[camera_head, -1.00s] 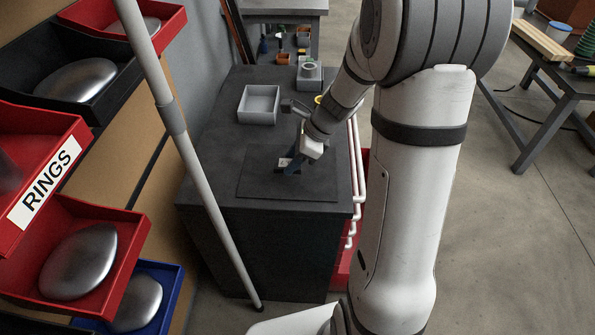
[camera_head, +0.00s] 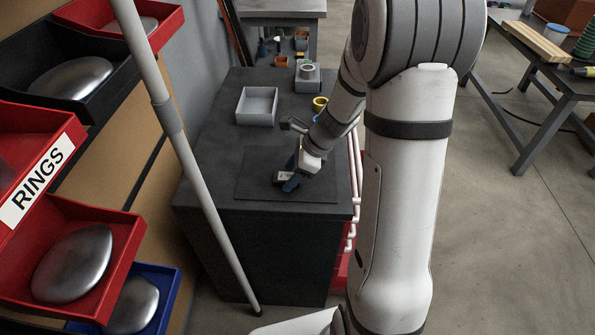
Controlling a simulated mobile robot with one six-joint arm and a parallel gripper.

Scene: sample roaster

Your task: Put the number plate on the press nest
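My gripper (camera_head: 287,181) is low over the dark mat (camera_head: 255,190) at the front of the dark bench, its fingers pointing down and left. A small light piece with a dark mark (camera_head: 283,176), possibly the number plate, shows at the fingertips. It is too small to tell whether the fingers hold it or are only beside it. The finger gap is not clear. A grey block with a round top (camera_head: 307,74) stands at the back of the bench; I cannot tell whether it is the press nest.
A pale pole (camera_head: 195,165) rises in front of the bench's left side. Red, black and blue bins (camera_head: 110,245) fill the left. The mat's left part is clear.

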